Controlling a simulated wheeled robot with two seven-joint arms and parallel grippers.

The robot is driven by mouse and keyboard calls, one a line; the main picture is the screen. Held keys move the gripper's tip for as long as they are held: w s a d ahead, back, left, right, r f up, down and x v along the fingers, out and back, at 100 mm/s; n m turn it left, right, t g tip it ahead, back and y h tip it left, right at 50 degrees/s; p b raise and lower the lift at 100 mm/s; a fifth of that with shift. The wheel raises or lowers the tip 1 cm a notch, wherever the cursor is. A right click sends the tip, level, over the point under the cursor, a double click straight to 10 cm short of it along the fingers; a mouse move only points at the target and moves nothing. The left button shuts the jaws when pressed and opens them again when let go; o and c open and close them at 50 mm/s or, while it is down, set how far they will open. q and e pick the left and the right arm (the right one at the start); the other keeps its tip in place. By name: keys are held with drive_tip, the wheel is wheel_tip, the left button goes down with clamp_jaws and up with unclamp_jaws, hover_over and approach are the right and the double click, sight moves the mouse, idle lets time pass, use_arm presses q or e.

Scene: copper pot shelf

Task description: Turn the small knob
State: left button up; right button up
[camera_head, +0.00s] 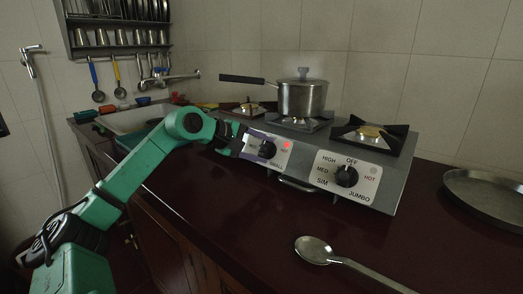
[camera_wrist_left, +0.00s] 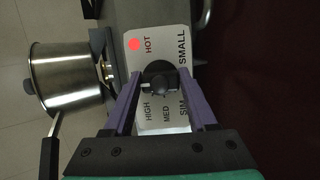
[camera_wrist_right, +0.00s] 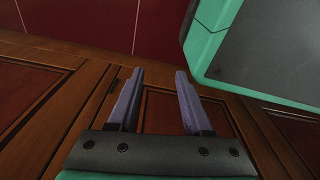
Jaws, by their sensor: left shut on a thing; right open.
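The small knob (camera_head: 267,149) is a black dial on the white panel marked SMALL on the stove front. It also shows in the left wrist view (camera_wrist_left: 158,75), between the fingers. My left gripper (camera_head: 254,145) is at this knob, with one purple finger on either side, shut on it. The red HOT light (camera_wrist_left: 134,43) beside the knob is lit. The fingers and knob body partly hide the panel's lettering. My right gripper (camera_wrist_right: 159,72) is open and empty, in front of brown wooden cabinet doors, and does not show in the head view.
The stove (camera_head: 300,158) also carries the JUMBO knob (camera_head: 347,176). A steel pot (camera_head: 303,99) with a lid and long handle stands at the back. A handle bar sits below the panels.

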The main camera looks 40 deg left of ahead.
use_arm(q)
drive_tip(key=o, duration=1.4)
drive_tip(key=shift+c, duration=0.2)
drive_tip(key=shift+s+a+r, duration=0.1)
drive_tip(key=shift+s+r, duration=0.05)
drive_tip(key=shift+s, duration=0.15)
drive_tip(key=b+v, duration=0.2)
drive_tip(key=v, duration=0.3)
drive_tip(key=shift+s+a+r, duration=0.1)
drive_tip(key=shift+s+a, duration=0.05)
drive_tip(key=shift+s, duration=0.15)
approach(260, 149)
drive_tip(key=v, duration=0.4)
drive_tip(key=shift+r+b, duration=0.15)
drive_tip(key=shift+b, duration=0.15)
use_arm(e)
drive_tip(key=w+r, duration=0.2)
drive_tip(key=w+a+r, duration=0.1)
drive_tip(key=w, duration=0.1)
drive_tip(key=shift+a+r, duration=0.15)
drive_tip(key=shift+r, duration=0.2)
